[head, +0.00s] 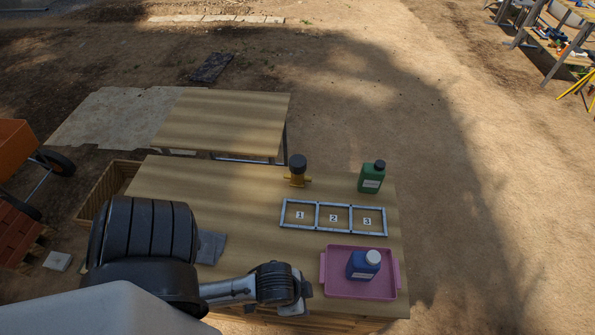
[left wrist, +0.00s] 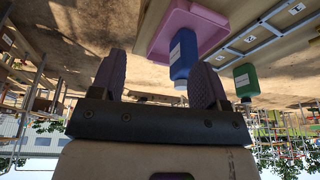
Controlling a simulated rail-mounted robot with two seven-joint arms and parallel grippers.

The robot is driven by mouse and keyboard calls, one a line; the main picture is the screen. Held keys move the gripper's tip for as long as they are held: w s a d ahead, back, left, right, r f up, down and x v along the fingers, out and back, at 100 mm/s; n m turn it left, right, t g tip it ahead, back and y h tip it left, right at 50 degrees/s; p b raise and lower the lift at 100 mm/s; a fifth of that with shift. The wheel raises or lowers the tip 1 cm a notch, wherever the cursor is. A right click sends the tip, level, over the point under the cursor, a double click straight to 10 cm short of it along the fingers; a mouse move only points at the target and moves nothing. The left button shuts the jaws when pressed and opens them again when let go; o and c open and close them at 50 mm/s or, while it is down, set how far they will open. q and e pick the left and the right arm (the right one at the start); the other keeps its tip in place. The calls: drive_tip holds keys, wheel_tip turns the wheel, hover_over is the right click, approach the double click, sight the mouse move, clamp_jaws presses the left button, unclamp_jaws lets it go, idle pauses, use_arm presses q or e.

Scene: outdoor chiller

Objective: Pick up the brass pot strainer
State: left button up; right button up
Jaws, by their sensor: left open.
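The brass pot strainer (head: 297,179) stands upright on the wooden table, a yellow brass body with a black round top, behind the numbered frame. I cannot make it out in the left wrist view. My left gripper (left wrist: 160,70) is open and empty, its two dark fingers spread. In the head view my left arm reaches to the table's near edge, left of the pink tray and well short of the strainer; its fingers are hidden there. My right gripper is in neither view.
A pink tray (head: 327,285) holds a blue bottle (head: 360,268) with a white cap. A grey frame (head: 334,232) has compartments numbered 1, 2, 3. A green bottle (head: 371,180) stands right of the strainer. A grey cloth (head: 211,247) lies left. The table's left-middle is clear.

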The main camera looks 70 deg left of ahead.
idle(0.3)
use_arm(q)
drive_tip(key=o, duration=0.6)
